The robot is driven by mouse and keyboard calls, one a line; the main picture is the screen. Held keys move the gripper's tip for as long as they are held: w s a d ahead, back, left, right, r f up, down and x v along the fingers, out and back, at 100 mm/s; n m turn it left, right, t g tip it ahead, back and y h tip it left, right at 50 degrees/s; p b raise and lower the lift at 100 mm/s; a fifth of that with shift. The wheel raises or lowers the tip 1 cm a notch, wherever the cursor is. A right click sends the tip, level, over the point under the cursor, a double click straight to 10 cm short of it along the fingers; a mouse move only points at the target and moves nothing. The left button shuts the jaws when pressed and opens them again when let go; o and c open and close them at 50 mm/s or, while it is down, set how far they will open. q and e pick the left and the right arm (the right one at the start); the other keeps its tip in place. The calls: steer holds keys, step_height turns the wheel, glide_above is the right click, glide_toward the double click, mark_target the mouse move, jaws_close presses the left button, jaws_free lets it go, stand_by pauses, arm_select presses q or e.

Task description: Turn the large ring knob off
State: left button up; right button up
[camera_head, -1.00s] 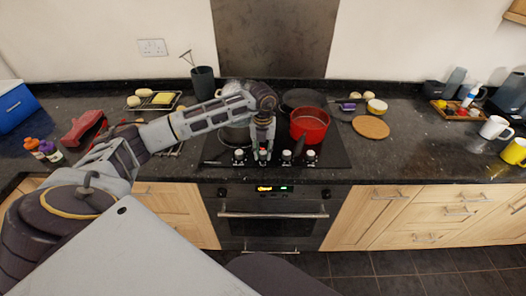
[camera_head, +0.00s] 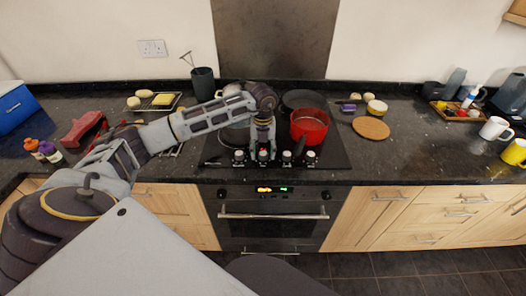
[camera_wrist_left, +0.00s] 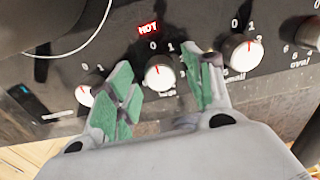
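The large ring knob (camera_wrist_left: 158,75) is white with a red mark, on the dark control panel, below a lit red HOT label (camera_wrist_left: 147,28). The label under it is partly hidden. My left gripper (camera_wrist_left: 165,85) is open, with green-padded fingers on either side of this knob; I cannot tell whether they touch it. In the head view the left gripper (camera_head: 263,155) is over the row of knobs at the hob's front. My right gripper is not in view.
Neighbouring knobs sit close on both sides: one at left (camera_wrist_left: 86,95), partly behind a finger, and the small ring knob (camera_wrist_left: 242,52) at right. A red pot (camera_head: 309,128) stands on the hob behind. The oven (camera_head: 270,215) is below.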

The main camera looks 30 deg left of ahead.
mark_target(263, 153)
arm_select(q)
step_height(263, 153, up, 12)
stand_by(1.1)
steer(key=shift+f, duration=0.1)
stand_by(0.4)
